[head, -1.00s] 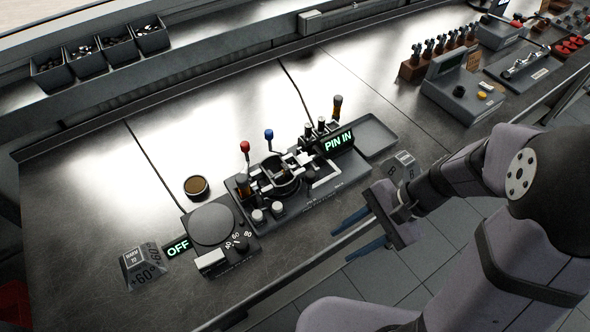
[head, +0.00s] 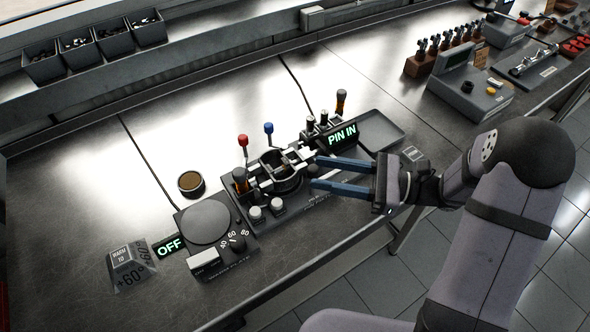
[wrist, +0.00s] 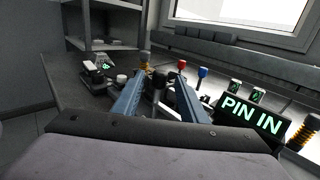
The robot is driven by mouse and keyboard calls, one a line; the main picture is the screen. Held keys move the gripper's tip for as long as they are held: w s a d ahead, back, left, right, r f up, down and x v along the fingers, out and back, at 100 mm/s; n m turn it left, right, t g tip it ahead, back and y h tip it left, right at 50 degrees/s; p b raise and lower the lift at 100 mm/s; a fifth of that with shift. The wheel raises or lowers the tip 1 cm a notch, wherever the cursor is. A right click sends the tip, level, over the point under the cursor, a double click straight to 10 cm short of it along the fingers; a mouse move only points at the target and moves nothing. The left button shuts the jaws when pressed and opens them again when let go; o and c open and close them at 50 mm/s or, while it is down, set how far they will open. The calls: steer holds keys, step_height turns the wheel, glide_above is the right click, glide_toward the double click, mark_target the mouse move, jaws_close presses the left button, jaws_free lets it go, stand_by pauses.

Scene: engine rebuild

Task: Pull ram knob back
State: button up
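My gripper (head: 314,173) is open, its two blue fingers pointing left at the right side of the press fixture (head: 282,178). In the wrist view the gripper (wrist: 157,84) has a dark round knob (wrist: 160,77) on a post between its fingers, with gaps visible on both sides. This looks like the ram knob, though no label on it can be read. In the head view the fingers partly cover that area, and I cannot make the knob out clearly.
Levers with a red knob (head: 243,140) and a blue knob (head: 268,128) stand behind the fixture. A lit PIN IN sign (head: 342,134) stands close behind the fingers. A hot plate (head: 207,222) with a lit OFF sign (head: 169,245) is at left. An empty tray (head: 378,130) lies at right.

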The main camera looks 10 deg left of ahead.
steer(key=shift+a+p, duration=1.05)
steer(key=shift+a, duration=2.55)
steer(key=shift+c, duration=0.6)
jaws_close()
